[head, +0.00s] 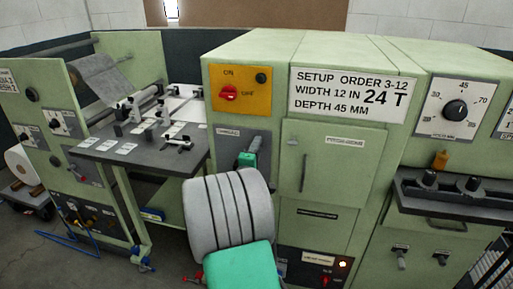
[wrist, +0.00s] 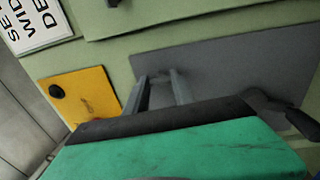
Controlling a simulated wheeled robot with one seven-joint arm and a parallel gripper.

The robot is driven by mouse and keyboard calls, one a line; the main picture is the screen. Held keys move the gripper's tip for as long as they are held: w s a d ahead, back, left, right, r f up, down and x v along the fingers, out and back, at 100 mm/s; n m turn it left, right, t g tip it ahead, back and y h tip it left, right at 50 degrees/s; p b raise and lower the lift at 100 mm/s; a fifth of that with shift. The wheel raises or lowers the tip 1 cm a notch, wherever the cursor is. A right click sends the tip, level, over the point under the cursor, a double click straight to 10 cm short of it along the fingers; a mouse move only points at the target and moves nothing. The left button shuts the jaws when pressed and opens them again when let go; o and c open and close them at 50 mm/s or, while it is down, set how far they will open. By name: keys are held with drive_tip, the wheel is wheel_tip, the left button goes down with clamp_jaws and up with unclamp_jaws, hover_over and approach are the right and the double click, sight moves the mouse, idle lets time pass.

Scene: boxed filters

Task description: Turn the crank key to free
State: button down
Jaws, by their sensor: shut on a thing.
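The crank key (wrist: 292,114) shows in the wrist view as a dark bar with a rounded end at the right, in front of a dark grey panel (wrist: 235,65). My gripper (wrist: 160,82) reaches to this panel with two grey fingers, shut on the crank key. The held part between the fingertips is mostly hidden. In the head view the grey panel (head: 228,146) lies below the yellow ON/OFF plate, and my gripper (head: 252,146) is at its right part. The key cannot be made out clearly there, and the position marks are not readable.
The yellow plate (head: 239,88) has a red switch (head: 229,93). To its right are a setup sign (head: 350,95) and a cabinet door with a handle (head: 304,172). A grey bench (head: 150,150) with small fixtures stands left. A dark shelf (head: 455,200) juts out right.

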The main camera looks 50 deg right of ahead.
drive_tip(key=shift+f, duration=0.1)
drive_tip(key=c, duration=1.1)
unclamp_jaws()
drive_tip(key=b+v, duration=0.1)
drive_tip(key=v, duration=0.6)
drive_tip(key=shift+s+a+b, duration=0.3)
drive_tip(key=shift+a, duration=0.05)
